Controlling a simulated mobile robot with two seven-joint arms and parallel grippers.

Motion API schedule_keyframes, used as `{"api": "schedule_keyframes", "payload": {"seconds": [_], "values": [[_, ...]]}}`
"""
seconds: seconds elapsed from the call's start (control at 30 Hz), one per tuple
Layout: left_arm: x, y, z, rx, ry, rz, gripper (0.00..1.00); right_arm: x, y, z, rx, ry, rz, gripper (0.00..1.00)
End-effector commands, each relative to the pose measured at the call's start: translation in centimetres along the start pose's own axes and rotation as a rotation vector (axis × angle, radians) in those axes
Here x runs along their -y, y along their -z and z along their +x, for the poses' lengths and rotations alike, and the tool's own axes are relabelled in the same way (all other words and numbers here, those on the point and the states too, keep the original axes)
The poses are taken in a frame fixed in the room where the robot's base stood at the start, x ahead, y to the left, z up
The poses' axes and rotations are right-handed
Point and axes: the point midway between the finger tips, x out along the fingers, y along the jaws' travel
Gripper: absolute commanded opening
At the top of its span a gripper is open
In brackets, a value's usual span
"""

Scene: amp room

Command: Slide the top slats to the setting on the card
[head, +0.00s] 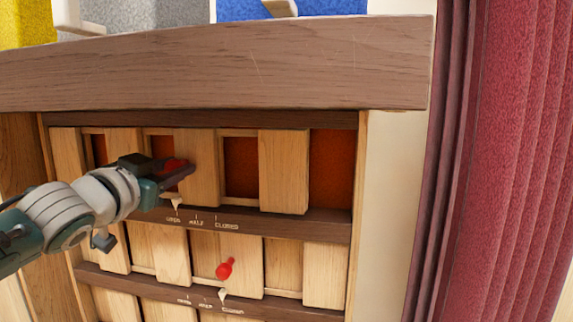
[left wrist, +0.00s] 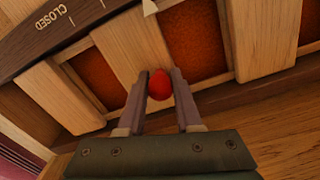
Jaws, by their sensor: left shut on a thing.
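The top slats (head: 284,170) are upright wooden panels with dark red gaps between them. They also show in the left wrist view (left wrist: 120,50). A red knob (left wrist: 159,86) stands on one top slat; in the head view (head: 172,165) my gripper partly covers it. My left gripper (head: 182,172) is shut on this knob, a finger on each side in the left wrist view (left wrist: 158,98). A white pointer (head: 177,203) below the knob is by the leftmost mark of a scale (head: 198,221), whose right label reads CLOSED. I cannot make out a setting card. My right gripper is not in view.
A lower row of slats has its own red knob (head: 225,268), with a pointer (head: 222,294) near its CLOSED label. A thick wooden ledge (head: 220,68) overhangs the slats. A red curtain (head: 515,160) hangs at the right.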

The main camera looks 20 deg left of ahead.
Motion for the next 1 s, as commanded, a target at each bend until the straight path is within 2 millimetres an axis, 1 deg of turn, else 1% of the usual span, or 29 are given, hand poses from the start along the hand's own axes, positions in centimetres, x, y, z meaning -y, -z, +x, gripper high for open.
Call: {"api": "schedule_keyframes", "payload": {"seconds": [0.03,0.07,0.1,0.33,0.37,0.6,0.73,0.87,1.0], "values": [[0.5,-0.3,0.0,0.009,0.012,0.003,0.00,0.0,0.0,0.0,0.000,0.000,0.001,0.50],[0.6,-0.3,0.0,0.009,0.012,0.003,0.00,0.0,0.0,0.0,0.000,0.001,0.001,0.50],[0.6,-0.3,0.0,0.010,0.013,0.004,0.35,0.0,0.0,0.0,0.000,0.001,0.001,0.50],[0.5,-0.3,0.0,0.009,0.011,0.003,0.61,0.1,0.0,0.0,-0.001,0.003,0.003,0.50],[0.4,-0.2,0.0,0.008,0.010,0.003,0.63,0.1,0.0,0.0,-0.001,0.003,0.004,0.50],[0.3,-0.2,0.0,0.006,0.007,0.002,0.63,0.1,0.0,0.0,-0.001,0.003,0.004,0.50],[0.2,-0.3,-0.6,0.005,0.006,0.003,0.63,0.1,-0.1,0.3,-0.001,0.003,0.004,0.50],[0.2,-0.5,-2.1,0.005,0.006,0.005,0.63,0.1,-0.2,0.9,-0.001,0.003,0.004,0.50],[0.1,-0.6,-4.4,0.006,0.006,0.005,0.63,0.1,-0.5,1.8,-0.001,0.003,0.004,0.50]]}}
